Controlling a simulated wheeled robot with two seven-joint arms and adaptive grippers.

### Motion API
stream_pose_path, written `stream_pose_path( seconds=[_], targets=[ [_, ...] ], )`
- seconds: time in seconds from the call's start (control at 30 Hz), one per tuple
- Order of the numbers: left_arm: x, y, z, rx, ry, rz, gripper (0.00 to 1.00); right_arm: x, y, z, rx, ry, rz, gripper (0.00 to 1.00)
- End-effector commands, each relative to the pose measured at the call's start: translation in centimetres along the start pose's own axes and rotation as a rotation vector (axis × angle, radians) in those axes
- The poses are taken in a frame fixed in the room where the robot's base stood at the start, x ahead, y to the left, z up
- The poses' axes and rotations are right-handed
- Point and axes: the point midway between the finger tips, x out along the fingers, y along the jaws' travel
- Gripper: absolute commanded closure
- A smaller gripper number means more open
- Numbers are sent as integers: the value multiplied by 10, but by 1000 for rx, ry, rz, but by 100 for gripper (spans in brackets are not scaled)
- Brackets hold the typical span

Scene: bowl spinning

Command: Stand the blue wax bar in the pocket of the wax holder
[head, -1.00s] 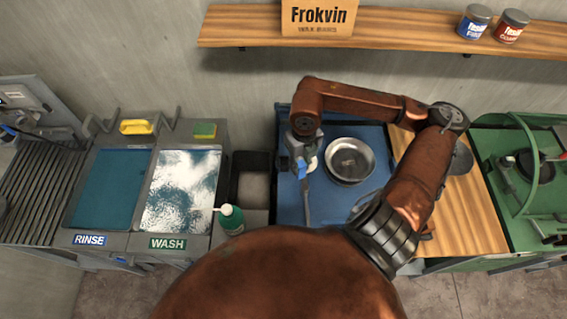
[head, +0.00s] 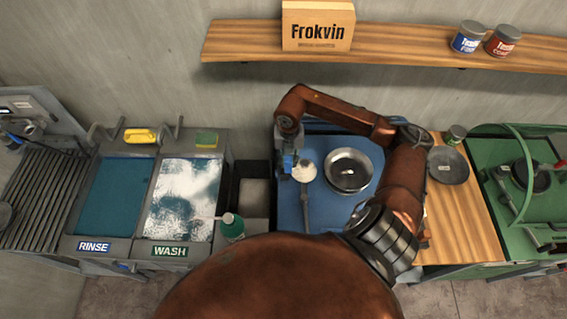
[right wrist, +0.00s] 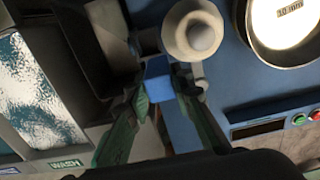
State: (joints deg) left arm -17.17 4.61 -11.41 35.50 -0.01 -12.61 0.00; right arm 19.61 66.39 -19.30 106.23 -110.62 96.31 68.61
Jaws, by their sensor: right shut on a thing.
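My right gripper (head: 287,163) is over the left edge of the blue machine top. In the right wrist view the right gripper (right wrist: 160,92) has its green-tinted fingers shut on the blue wax bar (right wrist: 158,76). The bar (head: 288,161) shows as a small blue patch in the head view. A small grey part (right wrist: 149,41) lies just beyond the bar in the wrist view; I cannot tell whether it is the wax holder or whether the bar touches it. My left gripper is not in view.
A pale round pad on a grey arm (head: 304,172) is close to the right of the gripper. A metal bowl (head: 349,170) sits further right on the blue top (head: 325,215). A dark open bin (head: 253,205) and a green bottle (head: 231,228) are to the left.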

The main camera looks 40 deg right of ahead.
Motion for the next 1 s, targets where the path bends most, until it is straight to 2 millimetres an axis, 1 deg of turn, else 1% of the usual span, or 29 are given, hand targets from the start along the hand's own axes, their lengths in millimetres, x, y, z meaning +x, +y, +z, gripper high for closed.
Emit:
stream_pose_path(
  seconds=[0.03, 0.1, 0.2, 0.43, 0.63, 1.0],
  targets=[
    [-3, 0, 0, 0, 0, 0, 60, 6, 6, 6, 2, 3, 4, 100],
    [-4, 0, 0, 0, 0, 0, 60, 16, 10, 12, 2, 1, 4, 100],
    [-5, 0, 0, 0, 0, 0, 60, 26, 13, 19, 1, 0, 3, 100],
    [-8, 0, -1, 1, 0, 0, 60, 38, 18, 26, -1, 1, 2, 100],
    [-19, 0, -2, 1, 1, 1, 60, 64, 18, 26, 0, 1, 3, 100],
    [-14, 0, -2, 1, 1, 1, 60, 71, 17, 26, -1, -2, 1, 100]
  ],
)
